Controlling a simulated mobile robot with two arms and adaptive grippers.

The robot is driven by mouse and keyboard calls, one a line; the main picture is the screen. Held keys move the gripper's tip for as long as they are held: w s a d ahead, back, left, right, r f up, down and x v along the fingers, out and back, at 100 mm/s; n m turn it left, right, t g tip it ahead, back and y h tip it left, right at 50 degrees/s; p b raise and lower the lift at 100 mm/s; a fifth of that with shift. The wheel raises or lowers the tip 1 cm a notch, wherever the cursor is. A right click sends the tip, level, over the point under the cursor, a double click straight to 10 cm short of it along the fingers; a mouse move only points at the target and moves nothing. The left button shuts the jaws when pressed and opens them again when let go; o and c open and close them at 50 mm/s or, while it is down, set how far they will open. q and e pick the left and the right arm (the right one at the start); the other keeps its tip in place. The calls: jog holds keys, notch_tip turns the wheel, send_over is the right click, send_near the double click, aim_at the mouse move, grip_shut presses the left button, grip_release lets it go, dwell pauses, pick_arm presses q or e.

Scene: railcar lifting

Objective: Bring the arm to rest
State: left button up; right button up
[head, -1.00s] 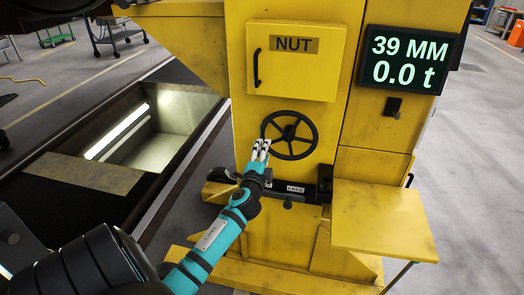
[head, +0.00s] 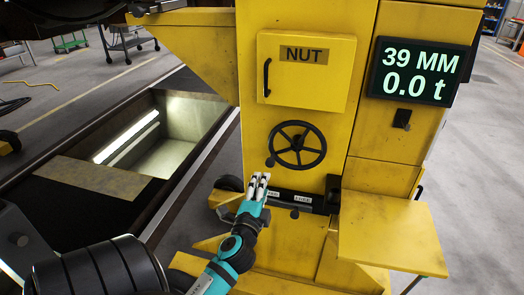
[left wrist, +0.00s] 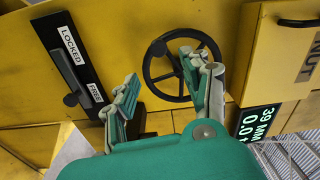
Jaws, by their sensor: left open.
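My left gripper (head: 257,186) is at the lower middle of the head view, in front of the yellow jack column. It is open and empty; its two fingers also show apart in the left wrist view (left wrist: 160,88). The black handwheel (head: 297,144) on the column is above and to the right of it in the head view. In the left wrist view the handwheel (left wrist: 152,78) lies behind the fingers, which overlap its rim; I cannot tell the gap. The lock lever slot (left wrist: 72,72), marked LOCKED and FREE, is left of the fingers there. My right gripper is not in view.
The NUT door (head: 306,72) is closed. The display (head: 413,71) reads 39 MM and 0.0 t. A yellow shelf (head: 392,238) juts out at the lower right. An open pit (head: 165,135) lies left of the column. Carts stand far back left.

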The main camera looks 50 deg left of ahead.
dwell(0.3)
pick_arm(q)
jog(key=s+d+f+n+g+h, duration=0.1)
jog(key=s+d+f+g+h, duration=0.2)
jog(key=f, duration=0.9)
jog(key=s+d+f+n+g+h, duration=0.15)
jog(key=d+f, duration=0.35)
jog(key=f, duration=0.7)
jog(key=s+d+f+n+g+h, duration=0.1)
jog(key=s+d+f+g+h, duration=0.15)
jog(key=f, duration=0.95)
jog(key=s+d+f+n+g+h, duration=0.1)
jog(key=s+d+f+g, duration=0.1)
jog(key=s+f, duration=0.4)
jog(key=s+d+f+n+g, duration=0.2)
jog(key=s+d+f, duration=0.2)
jog(key=s, duration=1.1)
jog(key=s+d+f+n+g+h, duration=0.1)
jog(key=s+d+f+g, duration=0.2)
jog(key=s+f, duration=0.6)
jog(key=shift+s+d+f+h, duration=0.3)
jog(key=shift+s+d+f, duration=0.15)
jog(key=shift+s, duration=0.25)
